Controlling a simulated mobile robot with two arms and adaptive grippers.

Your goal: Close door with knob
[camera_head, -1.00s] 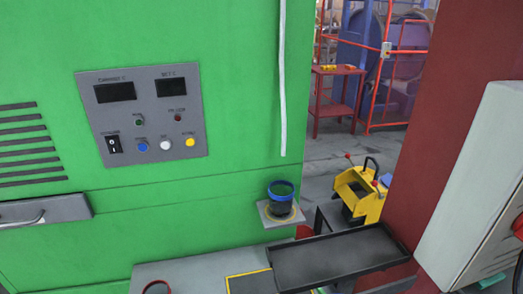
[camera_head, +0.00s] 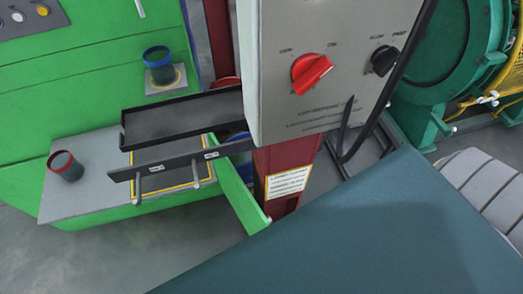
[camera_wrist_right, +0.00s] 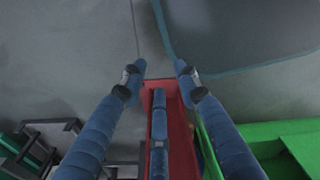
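I cannot make out a door with a knob for certain. A narrow green panel (camera_head: 240,190), seen nearly edge-on, stands beside the red post in the head view. Red (camera_head: 311,72) and black (camera_head: 384,60) rotary knobs sit on the front of a grey control box (camera_head: 275,35). Neither gripper shows in the head view. In the right wrist view my right gripper (camera_wrist_right: 160,69) has its two blue fingers apart, with nothing held between the tips. A red surface (camera_wrist_right: 179,135) lies behind and below the fingers.
A dark tray (camera_head: 180,118), a blue-rimmed cup (camera_head: 159,68) and a red-rimmed cup (camera_head: 66,167) are by the green machine (camera_head: 60,90). A red post (camera_head: 285,165) stands under the box. A large teal surface (camera_head: 390,235) fills the lower right. Grey floor shows lower left.

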